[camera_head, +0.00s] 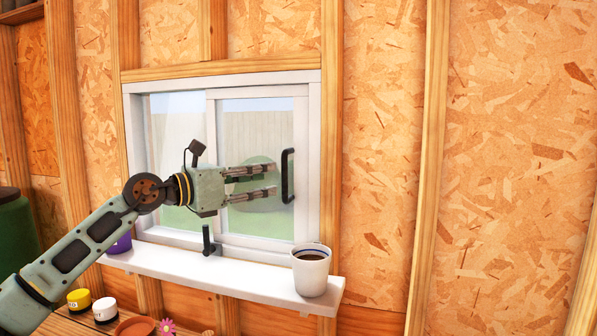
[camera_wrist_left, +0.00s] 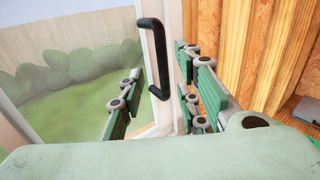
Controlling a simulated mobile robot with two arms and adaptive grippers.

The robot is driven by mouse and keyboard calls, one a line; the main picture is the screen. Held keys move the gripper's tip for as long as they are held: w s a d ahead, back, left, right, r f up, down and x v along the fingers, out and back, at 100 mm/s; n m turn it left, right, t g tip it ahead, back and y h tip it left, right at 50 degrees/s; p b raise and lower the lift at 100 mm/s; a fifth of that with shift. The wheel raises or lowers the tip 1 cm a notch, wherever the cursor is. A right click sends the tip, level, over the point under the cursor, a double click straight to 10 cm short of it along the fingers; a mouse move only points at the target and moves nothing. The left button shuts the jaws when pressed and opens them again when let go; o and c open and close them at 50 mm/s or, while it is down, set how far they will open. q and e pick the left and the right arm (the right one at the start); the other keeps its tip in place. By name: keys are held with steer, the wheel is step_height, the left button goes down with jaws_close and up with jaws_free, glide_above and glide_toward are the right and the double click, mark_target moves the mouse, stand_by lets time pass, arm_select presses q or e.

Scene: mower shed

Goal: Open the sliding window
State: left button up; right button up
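The sliding window (camera_head: 215,238) has a white frame with two panes, and its sliding panel looks closed. A black vertical handle (camera_head: 288,175) is on the right edge of the right-hand panel. A small black latch (camera_head: 208,241) stands at the bottom of the frame. My left gripper (camera_head: 270,181) is open in front of the right pane, fingers pointing right toward the handle. In the left wrist view the handle (camera_wrist_left: 155,58) shows between and beyond the two open fingers (camera_wrist_left: 160,100); contact is not visible. My right gripper is not in view.
A white sill (camera_head: 220,274) runs below the window. A white mug (camera_head: 311,272) with dark liquid stands at its right end, and a purple pot (camera_head: 119,245) at its left. Yellow-lidded and white jars (camera_head: 79,300) stand below. Wooden studs flank the window.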

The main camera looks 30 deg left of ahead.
mark_target(285, 196)
arm_select(q)
steer(key=p+x, duration=0.4)
steer(key=x, duration=0.2)
steer(key=shift+w+d+r, duration=0.2)
steer(key=shift+d, duration=0.05)
steer(key=shift+w, duration=0.3)
steer(key=shift+f, duration=0.1)
steer(key=shift+s, duration=0.1)
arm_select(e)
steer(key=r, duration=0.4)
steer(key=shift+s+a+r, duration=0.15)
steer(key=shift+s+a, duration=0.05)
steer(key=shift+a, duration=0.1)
arm_select(q)
steer(key=shift+c, duration=0.4)
jaws_close()
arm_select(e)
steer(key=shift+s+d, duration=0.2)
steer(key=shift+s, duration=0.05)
